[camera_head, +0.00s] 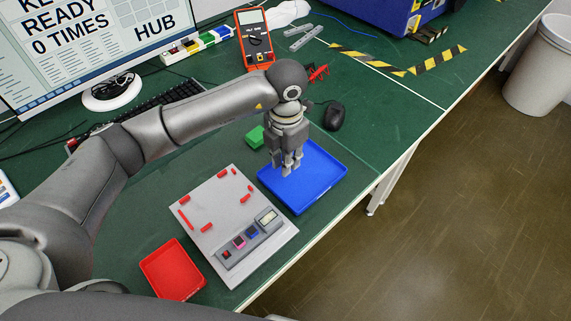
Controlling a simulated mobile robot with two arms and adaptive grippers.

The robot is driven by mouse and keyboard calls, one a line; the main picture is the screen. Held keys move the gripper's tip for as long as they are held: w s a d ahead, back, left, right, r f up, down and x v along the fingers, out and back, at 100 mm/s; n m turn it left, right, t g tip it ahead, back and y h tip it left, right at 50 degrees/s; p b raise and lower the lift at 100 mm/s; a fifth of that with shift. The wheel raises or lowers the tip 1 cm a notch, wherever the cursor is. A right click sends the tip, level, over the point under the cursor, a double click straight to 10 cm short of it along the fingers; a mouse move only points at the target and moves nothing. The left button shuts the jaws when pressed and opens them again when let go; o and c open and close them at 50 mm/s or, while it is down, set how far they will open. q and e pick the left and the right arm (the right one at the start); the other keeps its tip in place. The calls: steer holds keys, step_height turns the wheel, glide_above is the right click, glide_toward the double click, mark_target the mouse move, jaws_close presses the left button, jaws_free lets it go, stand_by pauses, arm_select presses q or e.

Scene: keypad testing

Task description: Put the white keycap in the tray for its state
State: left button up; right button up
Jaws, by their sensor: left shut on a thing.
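My left gripper (291,172) points down over the blue tray (325,179), its fingertips low above the tray floor. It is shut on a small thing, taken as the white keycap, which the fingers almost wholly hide. Whether it touches the tray floor I cannot tell. The red tray (172,269) stands at the front left and looks empty. Between the trays lies a grey board (205,220) with red marks and a keypad (246,243) bearing small dark, pink and blue keys and a pale panel. My right gripper is out of view.
A green block (255,137) sits behind the blue tray. A black mouse (334,116) and an orange multimeter (255,38) are farther back. A monitor (85,45) and keyboard (130,112) stand at the left. The table edge runs close right of the blue tray.

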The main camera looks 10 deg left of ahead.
arm_select(q)
steer(key=shift+w+a+f, duration=0.2)
steer(key=shift+w+f, duration=0.15)
steer(key=shift+f, duration=0.15)
steer(key=shift+w+f+p, duration=0.1)
steer(key=shift+f+p, duration=0.3)
steer(key=shift+f, duration=1.2)
steer(key=shift+f, duration=0.2)
steer(key=o, duration=0.7)
steer(key=shift+r, duration=0.1)
step_height(320, 180, up, 12)
steer(key=shift+r+b, duration=0.15)
steer(key=shift+b, duration=0.5)
